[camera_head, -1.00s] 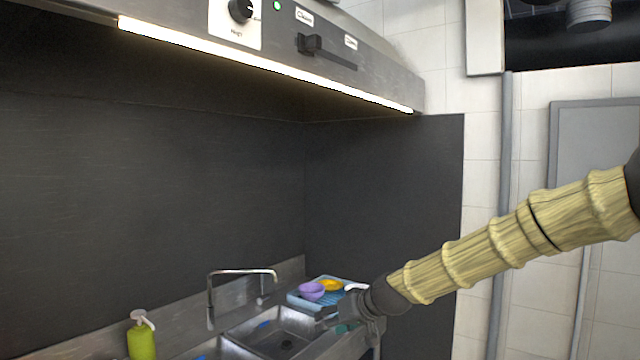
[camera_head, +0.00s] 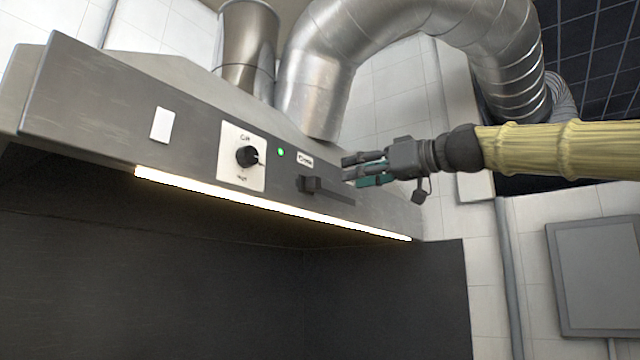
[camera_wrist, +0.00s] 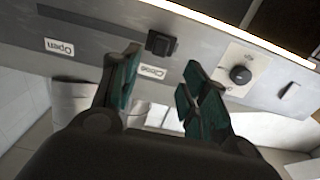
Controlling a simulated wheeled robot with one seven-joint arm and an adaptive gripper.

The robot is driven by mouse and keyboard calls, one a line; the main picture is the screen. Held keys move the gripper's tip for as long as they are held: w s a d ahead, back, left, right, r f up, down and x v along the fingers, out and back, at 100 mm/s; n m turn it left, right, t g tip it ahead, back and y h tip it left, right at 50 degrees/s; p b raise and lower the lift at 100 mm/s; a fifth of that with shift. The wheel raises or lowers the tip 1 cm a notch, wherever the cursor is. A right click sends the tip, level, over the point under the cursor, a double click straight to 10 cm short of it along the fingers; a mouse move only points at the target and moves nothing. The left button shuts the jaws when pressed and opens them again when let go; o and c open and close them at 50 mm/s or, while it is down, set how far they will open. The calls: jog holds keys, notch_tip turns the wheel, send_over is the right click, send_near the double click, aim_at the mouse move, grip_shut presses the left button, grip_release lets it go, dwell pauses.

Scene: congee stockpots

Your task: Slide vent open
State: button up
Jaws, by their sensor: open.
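The vent slider is a black block-shaped knob (camera_head: 311,184) on the front panel of the hood (camera_head: 90,110). It sits at the left end of a dark horizontal slot (camera_head: 338,196) in the head view. In the wrist view the scene is inverted; the knob (camera_wrist: 161,43) is beside the "Close" label (camera_wrist: 153,71), and the "Open" label (camera_wrist: 60,47) is at the slot's other end. My gripper (camera_head: 347,168) is open and empty, to the right of the knob. In the wrist view its fingers (camera_wrist: 160,64) spread on either side below the knob, apart from it.
A round dial (camera_head: 248,156) on a white plate and a green light (camera_head: 281,152) are left of the slider. A white switch (camera_head: 162,125) is farther left. Silver ducts (camera_head: 325,80) rise above the hood. A lit strip (camera_head: 270,205) runs along its lower edge.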

aim_at(319, 181)
jog(key=p+x, duration=0.4)
jog(key=x, duration=0.5)
jog(key=shift+w+a, duration=0.15)
jog(key=shift+w, duration=0.05)
jog(key=shift+w+a, duration=0.4)
jog(key=shift+a, duration=0.1)
grip_shut()
